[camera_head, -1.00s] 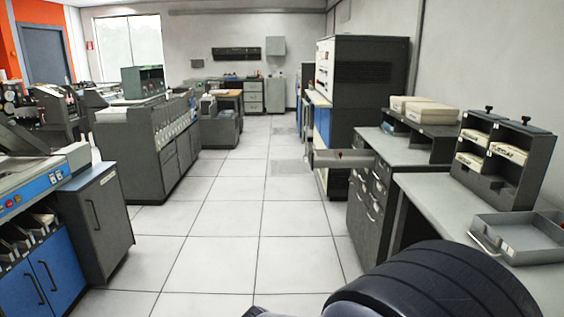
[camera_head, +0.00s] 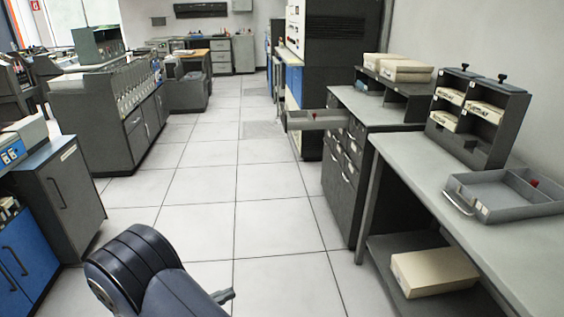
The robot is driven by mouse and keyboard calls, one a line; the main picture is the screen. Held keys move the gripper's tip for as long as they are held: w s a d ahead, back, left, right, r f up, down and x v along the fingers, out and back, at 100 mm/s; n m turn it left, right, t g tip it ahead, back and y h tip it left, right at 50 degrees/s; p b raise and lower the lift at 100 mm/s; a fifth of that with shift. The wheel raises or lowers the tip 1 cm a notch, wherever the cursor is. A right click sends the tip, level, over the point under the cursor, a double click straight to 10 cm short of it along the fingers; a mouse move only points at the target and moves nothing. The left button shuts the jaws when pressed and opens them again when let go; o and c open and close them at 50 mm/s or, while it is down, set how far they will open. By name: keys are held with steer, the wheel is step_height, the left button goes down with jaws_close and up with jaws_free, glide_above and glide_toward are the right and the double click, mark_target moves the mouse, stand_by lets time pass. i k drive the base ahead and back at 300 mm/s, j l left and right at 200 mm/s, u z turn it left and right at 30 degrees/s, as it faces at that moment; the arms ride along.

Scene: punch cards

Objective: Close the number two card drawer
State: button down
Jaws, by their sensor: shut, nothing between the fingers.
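An open grey drawer (camera_head: 315,120) sticks out to the left from the upper part of the dark grey cabinet (camera_head: 342,185), right of the aisle. A small red thing shows at the drawer's far side. I cannot read its number. Smaller drawer fronts with handles on the cabinet look closed. At the bottom, my dark arm link hides most of my gripper; only a small grey tip (camera_head: 223,296) shows at its right. It is shut and empty, well apart from the drawer.
A grey table (camera_head: 420,185) at right bears a loose tray (camera_head: 490,208) and a card rack (camera_head: 477,120); a beige box (camera_head: 435,271) lies on its lower shelf. Grey and blue cabinets (camera_head: 65,200) stand at left. The tiled aisle (camera_head: 210,185) between is clear.

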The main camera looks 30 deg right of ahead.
mark_target(325, 119)
steer(key=i+l+z, duration=0.4)
steer(key=i, duration=1.3)
steer(key=i+j+z, duration=0.25)
steer(key=i+z, duration=0.15)
steer(key=i, duration=1.35)
